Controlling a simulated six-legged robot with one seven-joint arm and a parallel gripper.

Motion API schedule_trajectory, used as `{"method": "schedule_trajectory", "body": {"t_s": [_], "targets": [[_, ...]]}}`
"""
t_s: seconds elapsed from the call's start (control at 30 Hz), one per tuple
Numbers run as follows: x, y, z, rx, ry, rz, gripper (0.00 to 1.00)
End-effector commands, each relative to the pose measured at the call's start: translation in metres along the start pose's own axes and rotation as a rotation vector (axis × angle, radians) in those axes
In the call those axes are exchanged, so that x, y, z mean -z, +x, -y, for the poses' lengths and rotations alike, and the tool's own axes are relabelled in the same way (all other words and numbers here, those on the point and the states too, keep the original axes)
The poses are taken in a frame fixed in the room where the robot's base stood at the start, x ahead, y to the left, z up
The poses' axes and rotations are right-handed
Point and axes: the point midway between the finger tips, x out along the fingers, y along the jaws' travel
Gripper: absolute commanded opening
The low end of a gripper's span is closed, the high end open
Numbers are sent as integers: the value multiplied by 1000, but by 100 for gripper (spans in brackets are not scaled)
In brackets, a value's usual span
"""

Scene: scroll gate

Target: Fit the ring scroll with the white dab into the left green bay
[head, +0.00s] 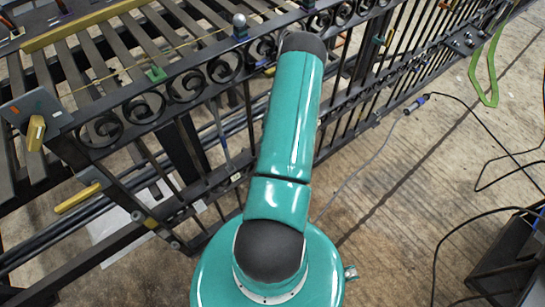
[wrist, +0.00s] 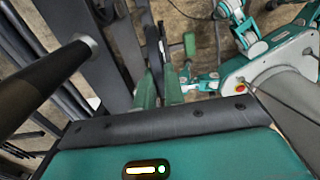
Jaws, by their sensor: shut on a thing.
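In the wrist view, the two green fingers of my gripper (wrist: 160,88) are close together, shut on a small metal piece (wrist: 161,52). I cannot make out its shape or a white dab on it. In the head view my arm reaches over the gate's scroll band and hides my gripper. The dark gate (head: 210,78) has a row of curled scrolls along its upper band. A green piece (head: 156,74) sits on the gate's left part, and another (head: 378,40) is to the right of my arm. I cannot tell which is the left green bay.
A grey plate (head: 33,107) and yellow-handled pieces (head: 78,197) are at the gate's left end. Gate bars (wrist: 110,45) stand close to my gripper in the wrist view. Floor in front of the gate is mostly open.

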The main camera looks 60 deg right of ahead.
Motion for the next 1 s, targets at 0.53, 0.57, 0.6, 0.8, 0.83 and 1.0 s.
{"method": "schedule_trajectory", "body": {"t_s": [0.53,0.57,0.6,0.8,0.83,1.0], "targets": [[0,6,0,0,0,1,0],[0,6,0,0,0,1,0],[0,6,0,0,0,1,0],[0,8,0,0,0,1,15],[0,8,0,0,0,1,21],[0,8,0,0,0,1,36]]}}
